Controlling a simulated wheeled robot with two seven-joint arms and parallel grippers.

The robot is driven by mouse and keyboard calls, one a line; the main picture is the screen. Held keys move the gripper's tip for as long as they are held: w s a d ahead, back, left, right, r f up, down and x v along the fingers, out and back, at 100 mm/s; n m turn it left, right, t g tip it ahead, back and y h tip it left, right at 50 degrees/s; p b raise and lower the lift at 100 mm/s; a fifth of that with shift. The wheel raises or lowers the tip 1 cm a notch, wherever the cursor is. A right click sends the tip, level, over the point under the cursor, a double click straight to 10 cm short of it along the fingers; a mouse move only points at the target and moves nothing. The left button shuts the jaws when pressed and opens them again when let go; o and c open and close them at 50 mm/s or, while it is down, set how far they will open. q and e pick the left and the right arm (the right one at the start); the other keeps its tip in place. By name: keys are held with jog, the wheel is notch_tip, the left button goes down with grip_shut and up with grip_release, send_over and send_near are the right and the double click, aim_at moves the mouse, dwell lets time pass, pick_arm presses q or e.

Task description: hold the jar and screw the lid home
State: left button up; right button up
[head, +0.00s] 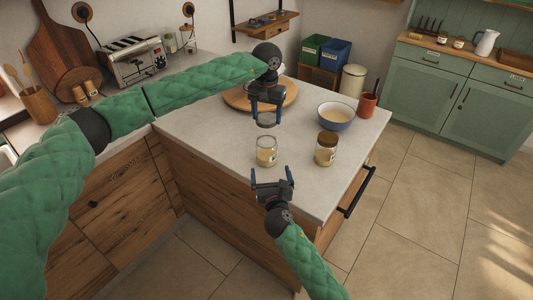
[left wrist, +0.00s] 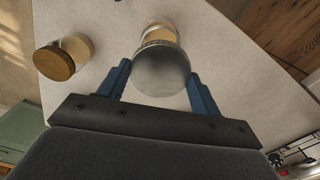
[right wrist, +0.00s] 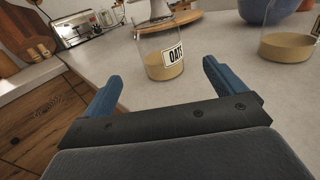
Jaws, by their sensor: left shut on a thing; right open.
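A clear glass jar (head: 266,152) stands open on the grey counter, part filled with something tan. Its label reads OATS in the right wrist view (right wrist: 160,66). My left gripper (head: 266,110) is shut on a round grey metal lid (head: 266,120) and holds it above the jar, apart from it. The lid fills the space between the fingers in the left wrist view (left wrist: 162,70), partly hiding the jar below. My right gripper (head: 271,176) is open and empty in front of the jar, its two blue fingers (right wrist: 163,88) spread toward it.
A second jar with a brown lid (head: 326,148) stands to the right. A blue-rimmed bowl (head: 336,116), a red cup (head: 367,104) and a round wooden board (head: 240,98) are behind. The counter's near left part is clear.

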aim_at(268, 157)
jog(key=w, duration=0.3)
jog(key=w+a, duration=0.1)
jog(key=w, duration=0.7)
jog(key=shift+a, duration=0.15)
jog(key=c, duration=1.4)
pick_arm(q)
jog(key=shift+f, duration=2.5)
pick_arm(e)
jog(key=shift+c, duration=0.2)
pick_arm(q)
jog(key=shift+f, duration=0.9)
jog(key=shift+f, duration=0.5)
